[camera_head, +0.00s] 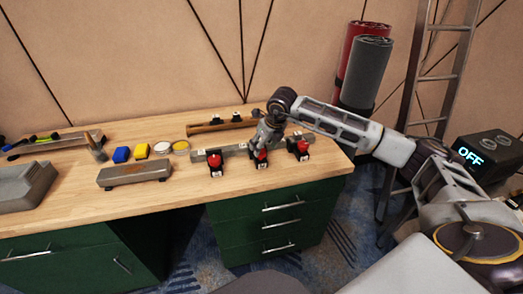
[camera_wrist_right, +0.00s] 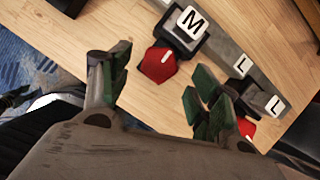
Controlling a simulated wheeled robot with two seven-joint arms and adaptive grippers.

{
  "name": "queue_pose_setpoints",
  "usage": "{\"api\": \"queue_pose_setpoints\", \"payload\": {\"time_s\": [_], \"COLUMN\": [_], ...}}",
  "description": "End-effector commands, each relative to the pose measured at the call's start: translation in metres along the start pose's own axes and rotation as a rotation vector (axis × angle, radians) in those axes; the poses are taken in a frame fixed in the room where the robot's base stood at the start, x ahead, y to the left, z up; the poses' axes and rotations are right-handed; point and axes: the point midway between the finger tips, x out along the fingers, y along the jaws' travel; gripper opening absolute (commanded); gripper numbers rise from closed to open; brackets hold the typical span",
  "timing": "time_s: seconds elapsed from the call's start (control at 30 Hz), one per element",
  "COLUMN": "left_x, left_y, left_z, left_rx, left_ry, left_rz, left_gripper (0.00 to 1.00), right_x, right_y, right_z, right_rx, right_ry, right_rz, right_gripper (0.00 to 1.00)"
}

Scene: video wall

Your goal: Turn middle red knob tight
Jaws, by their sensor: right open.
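Three red knobs on black blocks sit in a row along a grey bar (camera_head: 235,150) near the table's front edge. The middle red knob (camera_head: 261,155) is partly covered by my right gripper (camera_head: 261,146) in the head view. Another red knob (camera_wrist_right: 246,129) is partly hidden behind a finger. My left gripper is out of view.
The left knob (camera_head: 214,161) and right knob (camera_head: 302,146) stand close on either side. A dark box (camera_head: 484,150) at right shows "OFF". A ladder (camera_head: 440,70) leans behind my right arm.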

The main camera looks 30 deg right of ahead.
Motion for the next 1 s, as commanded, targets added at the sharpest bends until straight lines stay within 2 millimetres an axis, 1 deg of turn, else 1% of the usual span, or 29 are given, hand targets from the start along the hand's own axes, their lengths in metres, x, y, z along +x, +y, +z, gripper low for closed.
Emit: {"api": "queue_pose_setpoints", "payload": {"time_s": [0.1,0.3,0.43,0.7,0.73,0.77,1.0], "left_x": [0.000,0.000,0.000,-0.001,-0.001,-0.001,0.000], "left_y": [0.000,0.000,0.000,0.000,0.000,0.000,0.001], "left_z": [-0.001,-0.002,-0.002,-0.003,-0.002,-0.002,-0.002], "left_rx": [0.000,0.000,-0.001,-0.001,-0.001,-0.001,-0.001], "left_ry": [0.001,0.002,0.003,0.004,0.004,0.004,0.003], "left_rz": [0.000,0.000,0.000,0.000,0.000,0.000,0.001], "left_gripper": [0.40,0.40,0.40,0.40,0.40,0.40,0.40], "right_x": [0.015,0.031,0.035,0.036,0.036,0.036,0.036], "right_y": [0.000,0.000,0.000,0.000,0.000,0.000,0.000], "right_z": [0.000,0.000,0.000,0.000,0.000,0.000,0.000], "right_rx": [0.000,-0.001,-0.001,-0.001,-0.001,-0.001,-0.001], "right_ry": [0.001,0.000,-0.001,-0.001,-0.001,-0.001,-0.001], "right_rz": [0.000,0.000,0.000,0.000,0.000,0.000,-0.001], "right_gripper": [0.62,0.62,0.62,0.62,0.61,0.57,0.26]}}
